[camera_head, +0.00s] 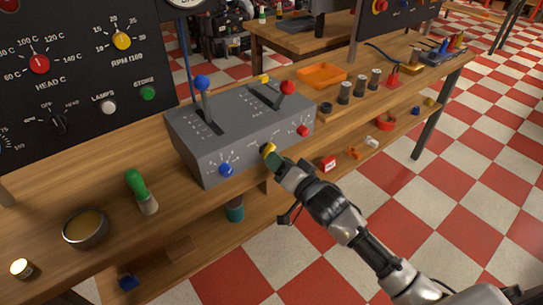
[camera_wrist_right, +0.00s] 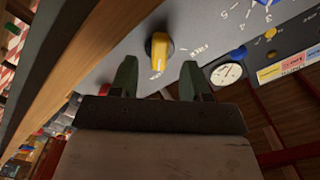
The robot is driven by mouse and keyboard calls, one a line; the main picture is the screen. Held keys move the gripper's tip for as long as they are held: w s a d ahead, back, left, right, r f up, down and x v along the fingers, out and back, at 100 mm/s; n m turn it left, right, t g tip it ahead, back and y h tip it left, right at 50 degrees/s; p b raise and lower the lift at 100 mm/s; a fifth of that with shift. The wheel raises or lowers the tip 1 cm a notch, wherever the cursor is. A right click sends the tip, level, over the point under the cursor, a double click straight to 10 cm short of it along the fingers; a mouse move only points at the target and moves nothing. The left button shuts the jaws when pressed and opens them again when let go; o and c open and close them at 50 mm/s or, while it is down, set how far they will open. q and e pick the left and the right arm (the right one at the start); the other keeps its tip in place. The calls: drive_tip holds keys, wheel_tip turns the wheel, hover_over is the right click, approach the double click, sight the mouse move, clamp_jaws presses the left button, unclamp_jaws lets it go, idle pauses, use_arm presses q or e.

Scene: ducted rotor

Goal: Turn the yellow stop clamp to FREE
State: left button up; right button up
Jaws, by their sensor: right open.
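The yellow stop clamp (camera_wrist_right: 159,50) is a small lever knob on the front face of the grey control box. In the right wrist view its bar points down toward my gripper, at a small label too blurred to read. The FREE label lies just to its right. My right gripper (camera_wrist_right: 157,79) is open, with one green-grey finger on each side of the line to the clamp; the fingertips appear apart from it. In the head view the clamp (camera_head: 267,149) is partly hidden by my right gripper (camera_head: 273,157). My left gripper is not in view.
The grey box (camera_head: 245,128) stands on the wooden bench, with a blue-knobbed lever (camera_head: 202,83), a red-knobbed lever (camera_head: 288,87), a blue dial knob (camera_head: 226,170) and a red knob (camera_head: 303,130). A green-handled tool (camera_head: 136,184) lies left. Open floor is in front.

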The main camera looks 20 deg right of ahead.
sight(268, 151)
drive_tip(key=shift+x, duration=1.7)
clamp_jaws()
